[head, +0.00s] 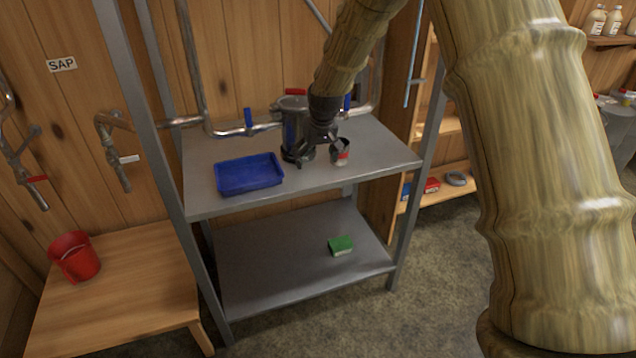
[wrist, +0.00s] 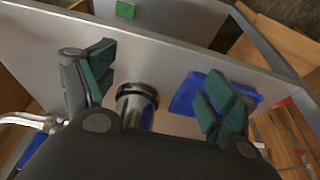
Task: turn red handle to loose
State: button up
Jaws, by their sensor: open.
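A red handle (head: 296,91) lies across the top of a metal canister (head: 293,130) standing on the upper shelf. Another red handle (head: 36,179) is on a pipe at the far left wall; I cannot tell from the pictures which one the task means. My gripper (head: 318,152) is open, pointing down in front of the canister's right side, below the first red handle. In the wrist view my gripper (wrist: 157,88) has its fingers spread with a dark-rimmed metal cylinder (wrist: 137,99) between and beyond them. No red handle shows clearly in the wrist view.
A blue tray (head: 249,175) sits on the upper shelf (head: 215,150), left of the canister. A small can (head: 340,152) is just right of my gripper. Pipes with blue handles (head: 248,120) run behind. A green sponge (head: 340,245) lies on the lower shelf. Shelf posts flank the space.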

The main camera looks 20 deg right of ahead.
jog(key=s+f, duration=0.3)
jog(key=f, duration=0.3)
jog(key=shift+a+f, duration=0.2)
jog(key=shift+f, duration=0.05)
